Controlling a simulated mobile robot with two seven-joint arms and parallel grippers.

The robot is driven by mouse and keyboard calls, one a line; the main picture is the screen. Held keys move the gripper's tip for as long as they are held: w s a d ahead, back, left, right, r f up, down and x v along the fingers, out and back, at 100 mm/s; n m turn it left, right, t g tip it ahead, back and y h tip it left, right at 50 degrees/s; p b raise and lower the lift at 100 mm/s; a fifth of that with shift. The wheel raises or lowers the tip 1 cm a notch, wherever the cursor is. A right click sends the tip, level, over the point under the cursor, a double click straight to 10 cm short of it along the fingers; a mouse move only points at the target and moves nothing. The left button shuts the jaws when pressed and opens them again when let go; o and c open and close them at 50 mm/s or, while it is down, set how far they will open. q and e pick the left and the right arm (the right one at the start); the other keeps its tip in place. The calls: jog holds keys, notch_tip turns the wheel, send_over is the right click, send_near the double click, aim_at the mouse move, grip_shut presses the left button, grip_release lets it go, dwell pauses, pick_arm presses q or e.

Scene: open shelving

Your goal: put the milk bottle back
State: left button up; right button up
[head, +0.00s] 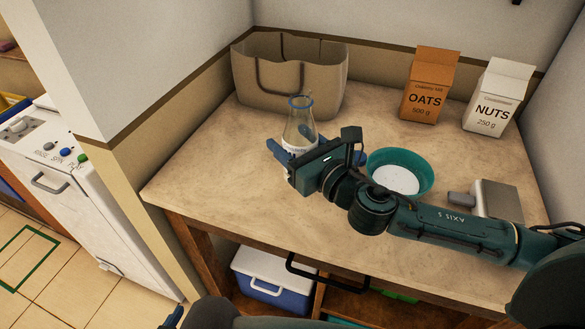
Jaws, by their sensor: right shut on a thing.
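The milk bottle (299,124) is clear glass, cone-shaped, with a blue rim and some white near its lower part. It is upright near the middle of the counter, in front of the beige bag. My right gripper (298,150) is shut on its lower part, with blue fingers beside it. The gripper hides the bottle's base, so I cannot tell whether it touches the counter.
A teal bowl (427,179) with white contents stands right of my right gripper. A beige bag (325,80), an oats carton (424,95) and a nuts carton (492,105) stand at the back. A grey block-like object (497,200) is at right. A blue-and-white cooler (262,285) sits below the counter.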

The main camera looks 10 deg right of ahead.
jog(key=shift+f+b, duration=0.7)
jog(key=shift+f, duration=1.75)
jog(key=shift+f, duration=0.2)
jog(key=o, duration=1.3)
jog(key=shift+c, duration=0.2)
